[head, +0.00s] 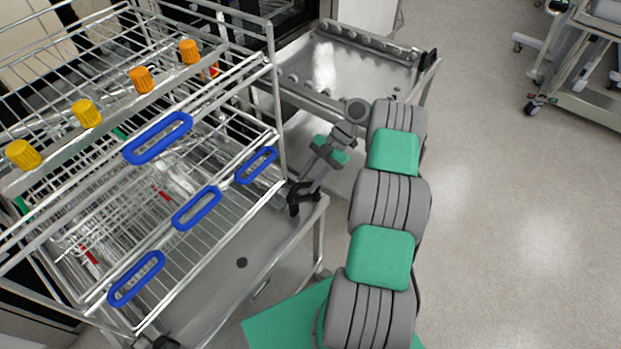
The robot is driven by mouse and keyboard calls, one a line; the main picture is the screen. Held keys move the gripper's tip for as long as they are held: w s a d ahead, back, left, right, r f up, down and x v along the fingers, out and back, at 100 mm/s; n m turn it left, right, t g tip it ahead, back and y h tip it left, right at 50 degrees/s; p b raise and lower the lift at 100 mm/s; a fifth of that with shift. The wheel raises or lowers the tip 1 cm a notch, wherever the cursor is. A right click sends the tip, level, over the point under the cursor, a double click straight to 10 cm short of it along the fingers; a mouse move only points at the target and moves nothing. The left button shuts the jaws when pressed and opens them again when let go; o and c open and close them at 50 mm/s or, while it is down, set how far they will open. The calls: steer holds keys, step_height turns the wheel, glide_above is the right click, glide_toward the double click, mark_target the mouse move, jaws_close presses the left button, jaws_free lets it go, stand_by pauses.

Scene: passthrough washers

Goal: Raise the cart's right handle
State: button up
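The cart (230,285) is a grey metal trolley at the lower left of the head view, with a wire rack standing on it. Its right handle, a small black lever (294,204), sits at the far right corner of the cart. Another black part (158,343) shows at the near end, cut off by the bottom edge. My gripper (308,182) reaches down from my arm to the black lever. Its two grey fingers look spread apart, with the tips at or very near the lever. Whether they touch it is hard to tell.
The wire rack (150,220) has blue oval handles (197,207) and orange and yellow knobs (141,79). A steel basin (340,70) with rollers stands behind the cart. Another trolley (590,90) is at the far right. The floor (510,220) on the right is clear.

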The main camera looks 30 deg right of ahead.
mark_target(310, 183)
steer(key=shift+o, duration=0.5)
steer(key=shift+d+r, duration=0.1)
steer(key=shift+r, duration=0.25)
step_height(310, 183, up, 3)
steer(key=shift+f, duration=0.15)
steer(key=s+a+r+b, duration=0.2)
steer(key=s+r, duration=0.2)
steer(key=s, duration=0.2)
steer(key=s+a+r+b, duration=0.1)
steer(key=s+r+b, duration=0.1)
steer(key=s+r, duration=0.3)
steer(key=s, duration=0.2)
steer(key=shift+s+a+r+b, duration=0.3)
steer(key=shift+a, duration=0.1)
